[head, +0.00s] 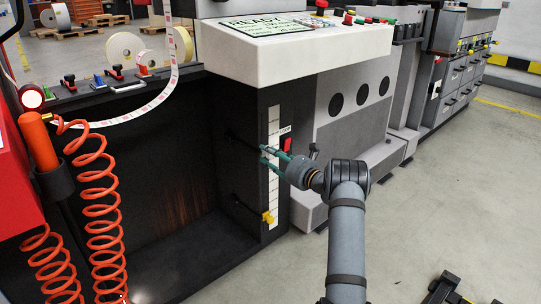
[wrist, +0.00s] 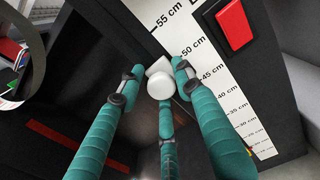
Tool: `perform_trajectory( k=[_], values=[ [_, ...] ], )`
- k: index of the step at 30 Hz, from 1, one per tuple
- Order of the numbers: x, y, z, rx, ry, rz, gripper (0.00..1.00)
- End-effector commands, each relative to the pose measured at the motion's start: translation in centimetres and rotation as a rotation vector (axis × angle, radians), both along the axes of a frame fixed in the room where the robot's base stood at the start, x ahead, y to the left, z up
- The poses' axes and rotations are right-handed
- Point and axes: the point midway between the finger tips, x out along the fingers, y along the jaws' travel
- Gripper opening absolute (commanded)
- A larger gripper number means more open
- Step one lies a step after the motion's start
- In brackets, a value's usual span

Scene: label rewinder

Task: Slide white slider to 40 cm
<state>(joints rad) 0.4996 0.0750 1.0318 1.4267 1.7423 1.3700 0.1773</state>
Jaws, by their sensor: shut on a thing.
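The white slider (wrist: 160,84) has a round knob and sits beside the white scale strip (wrist: 215,70), apparently around the 50 cm mark; its exact reading cannot be told. My three-fingered teal gripper (wrist: 160,80) is closed around the knob in the wrist view. In the head view my gripper (head: 265,152) is at the upper half of the scale strip (head: 272,185), and the fingers hide the white slider there. The 40 cm mark (wrist: 225,96) lies farther down the strip, beyond my right finger.
A yellow slider (head: 267,217) sits low on the same strip. A red switch (wrist: 234,24) is right of the scale. The control panel (head: 280,50) overhangs above. Coiled orange hoses (head: 100,195) hang at the left. Open floor (head: 450,210) lies to the right.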

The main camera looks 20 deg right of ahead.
Motion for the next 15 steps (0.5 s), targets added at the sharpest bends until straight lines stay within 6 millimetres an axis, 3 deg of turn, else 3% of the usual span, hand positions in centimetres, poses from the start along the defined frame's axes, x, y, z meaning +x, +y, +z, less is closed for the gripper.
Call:
perform_trajectory(
  k=[8, 15],
  values=[
    [0.01, -0.32, 0.38, 0.002, -0.008, -0.006, 0.01],
    [0.01, -0.38, 0.42, 0.002, -0.008, -0.007, 0.0]
  ],
)
